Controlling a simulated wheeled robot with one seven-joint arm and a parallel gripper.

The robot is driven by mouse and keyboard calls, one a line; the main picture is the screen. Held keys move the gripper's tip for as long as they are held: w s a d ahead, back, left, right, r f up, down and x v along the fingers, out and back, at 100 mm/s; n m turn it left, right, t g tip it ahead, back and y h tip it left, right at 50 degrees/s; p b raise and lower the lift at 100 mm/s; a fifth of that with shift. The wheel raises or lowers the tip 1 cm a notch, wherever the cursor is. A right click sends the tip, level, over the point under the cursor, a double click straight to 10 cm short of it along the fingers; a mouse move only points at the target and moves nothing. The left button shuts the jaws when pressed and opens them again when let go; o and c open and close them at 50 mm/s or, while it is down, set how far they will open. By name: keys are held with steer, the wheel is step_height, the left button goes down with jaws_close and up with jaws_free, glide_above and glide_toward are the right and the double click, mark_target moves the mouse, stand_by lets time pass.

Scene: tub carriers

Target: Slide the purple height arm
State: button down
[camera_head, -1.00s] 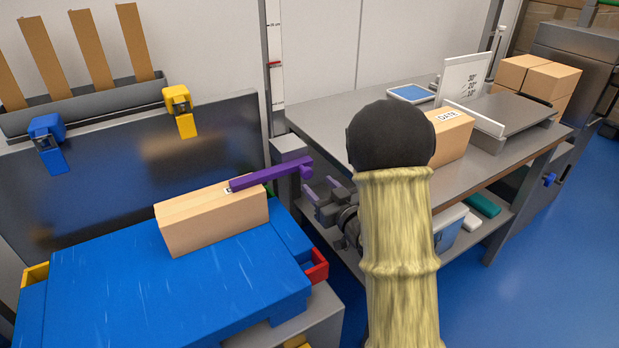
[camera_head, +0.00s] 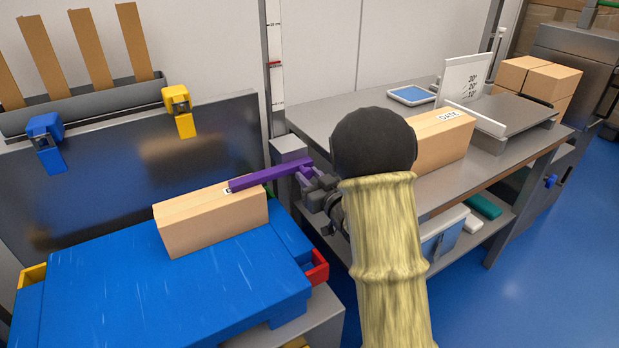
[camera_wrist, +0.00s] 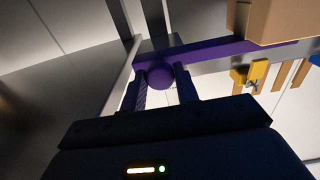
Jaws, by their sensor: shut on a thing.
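The purple height arm (camera_head: 268,176) reaches out over the top of a tan box (camera_head: 212,222) that sits on the blue lid. Its left end lies at the box's top, by a small label. My gripper (camera_head: 312,178) is at the arm's right end, shut on its round purple knob. In the wrist view the knob (camera_wrist: 160,75) sits between the two fingers of my gripper (camera_wrist: 164,84), and the purple bar (camera_wrist: 225,50) runs right, past the box (camera_wrist: 272,20). The upright scale post (camera_head: 273,62) with a red mark stands behind.
A blue tub lid (camera_head: 160,285) lies under the box, with red and yellow clips at its edges. A dark panel stands behind the lid.

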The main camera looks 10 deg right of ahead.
steer(key=shift+r, duration=0.1)
step_height(320, 180, up, 19)
steer(key=p, duration=1.2)
steer(key=shift+r, duration=0.2)
steer(key=c, duration=1.4)
jaws_free()
steer(key=shift+r, duration=0.1)
steer(key=o, duration=0.3)
steer(key=shift+o, duration=0.2)
steer(key=shift+f, duration=0.2)
steer(key=shift+s, duration=0.1)
